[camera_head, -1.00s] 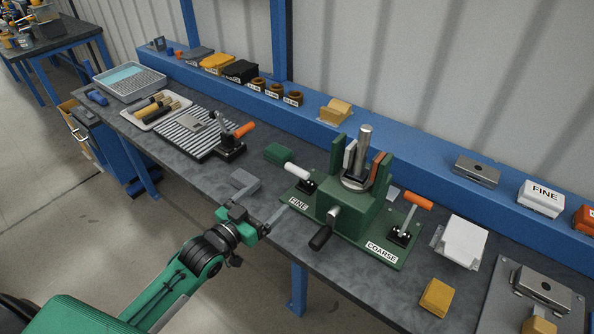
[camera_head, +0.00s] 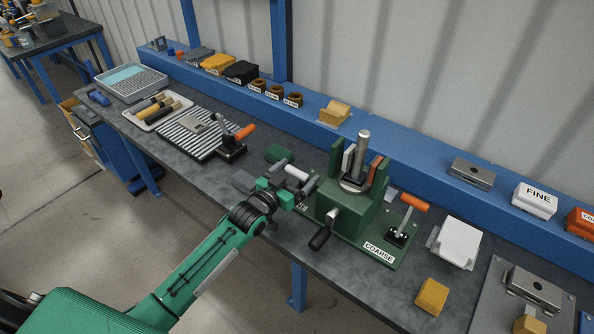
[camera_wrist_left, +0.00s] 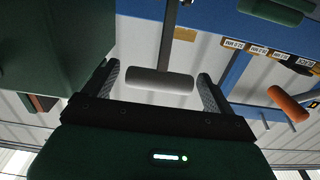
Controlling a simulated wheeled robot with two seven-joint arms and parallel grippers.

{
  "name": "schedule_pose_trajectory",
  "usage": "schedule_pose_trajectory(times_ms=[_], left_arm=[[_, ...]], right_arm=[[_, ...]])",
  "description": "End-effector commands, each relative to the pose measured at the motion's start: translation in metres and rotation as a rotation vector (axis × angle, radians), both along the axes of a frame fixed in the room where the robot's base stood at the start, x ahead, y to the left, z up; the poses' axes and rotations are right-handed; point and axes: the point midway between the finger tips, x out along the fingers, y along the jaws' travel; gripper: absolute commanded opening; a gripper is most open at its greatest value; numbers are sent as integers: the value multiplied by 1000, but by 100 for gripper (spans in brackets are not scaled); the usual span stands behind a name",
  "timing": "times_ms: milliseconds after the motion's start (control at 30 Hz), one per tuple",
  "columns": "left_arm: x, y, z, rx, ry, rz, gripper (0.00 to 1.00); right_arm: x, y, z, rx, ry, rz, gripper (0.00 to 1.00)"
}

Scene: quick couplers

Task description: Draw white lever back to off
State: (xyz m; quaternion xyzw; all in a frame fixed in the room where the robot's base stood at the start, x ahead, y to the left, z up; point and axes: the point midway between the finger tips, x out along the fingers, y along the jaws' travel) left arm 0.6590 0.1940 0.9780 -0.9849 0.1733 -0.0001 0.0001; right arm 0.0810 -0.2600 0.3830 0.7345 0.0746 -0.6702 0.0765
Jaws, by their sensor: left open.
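The white lever (camera_head: 297,172) is on the FINE side of a green fixture (camera_head: 352,217), at its left end. In the left wrist view the white lever grip (camera_wrist_left: 160,80) lies between the two open fingers, with a gap on each side. My left gripper (camera_head: 297,187) is open around the lever; in the wrist view its fingertips (camera_wrist_left: 160,84) stand to either side of the grip. The gripper partly hides the lever's base and the FINE label in the head view. My right gripper is not in view.
An orange lever (camera_head: 413,203) stands at the COARSE end of the fixture. A black-handled crank (camera_head: 320,238) sticks out in front. A clamp with an orange handle (camera_head: 244,132) lies to the left.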

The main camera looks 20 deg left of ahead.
Motion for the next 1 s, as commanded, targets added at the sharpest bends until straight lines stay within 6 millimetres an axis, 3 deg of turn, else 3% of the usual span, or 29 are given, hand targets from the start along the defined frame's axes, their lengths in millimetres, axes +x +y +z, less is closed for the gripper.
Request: schedule_pose_trajectory(times_ms=[367, 700, 1000], left_arm=[[5, -2, 0, 0, 1, 0, 89], [5, -2, 0, 0, 1, 0, 26], [17, -2, 4, 10, 28, 0, 26]], right_arm=[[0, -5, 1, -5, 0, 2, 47], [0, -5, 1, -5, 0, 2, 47], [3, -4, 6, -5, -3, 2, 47]])
